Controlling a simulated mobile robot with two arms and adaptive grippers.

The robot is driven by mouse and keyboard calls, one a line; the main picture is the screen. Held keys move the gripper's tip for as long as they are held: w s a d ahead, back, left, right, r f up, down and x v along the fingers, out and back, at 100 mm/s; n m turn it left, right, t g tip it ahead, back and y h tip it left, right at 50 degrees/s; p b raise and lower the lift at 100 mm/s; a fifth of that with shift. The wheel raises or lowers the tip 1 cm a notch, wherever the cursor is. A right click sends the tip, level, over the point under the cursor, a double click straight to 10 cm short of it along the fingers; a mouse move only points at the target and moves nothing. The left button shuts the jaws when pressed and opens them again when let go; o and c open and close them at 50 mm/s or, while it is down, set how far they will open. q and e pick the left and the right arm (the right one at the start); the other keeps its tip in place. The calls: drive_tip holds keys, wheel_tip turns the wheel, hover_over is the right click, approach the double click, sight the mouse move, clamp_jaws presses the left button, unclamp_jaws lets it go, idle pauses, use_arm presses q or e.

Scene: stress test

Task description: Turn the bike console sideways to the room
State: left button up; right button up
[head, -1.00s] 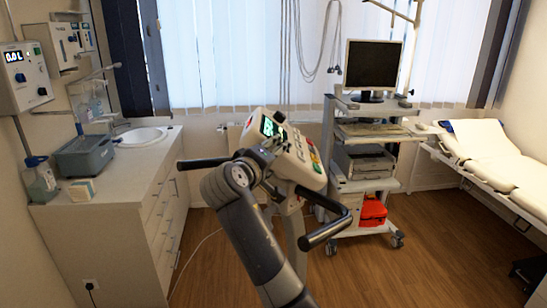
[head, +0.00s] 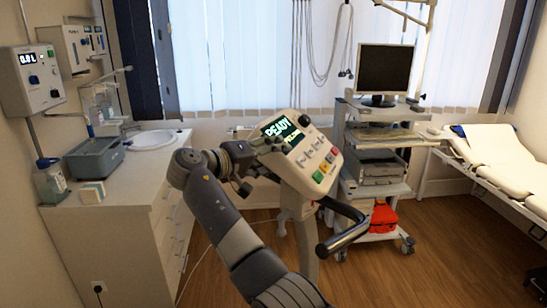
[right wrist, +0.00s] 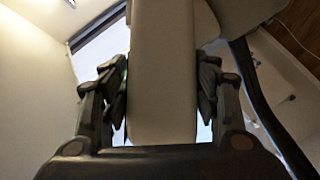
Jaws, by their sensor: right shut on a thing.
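The bike console (head: 312,160) is a beige box in the middle of the head view, tilted. Its lit screen (head: 284,134) reads READY, and coloured buttons show below it. A black handlebar (head: 345,238) sticks out at its lower right. My right gripper (head: 248,160) is at the console's left edge. In the right wrist view, the beige console body (right wrist: 163,70) lies between the two fingers of my right gripper (right wrist: 162,88), which is shut on it. My left gripper is not in view.
A wheeled cart (head: 375,220) with a monitor (head: 385,70) stands close behind and right of the console. A counter (head: 115,205) with a sink (head: 152,140) is at left. An examination couch (head: 500,165) is at right. The wooden floor (head: 430,250) is clear at front right.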

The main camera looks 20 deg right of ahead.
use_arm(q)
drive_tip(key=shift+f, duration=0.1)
use_arm(e)
drive_tip(key=shift+w+a+r+m+g+h, duration=0.1)
drive_tip(key=shift+w+r+m+g+h, duration=0.05)
drive_tip(key=shift+w+m+g+h, duration=0.3)
idle(0.4)
drive_tip(key=o, duration=1.4)
drive_tip(key=shift+c, duration=0.2)
drive_tip(key=shift+o, duration=0.8)
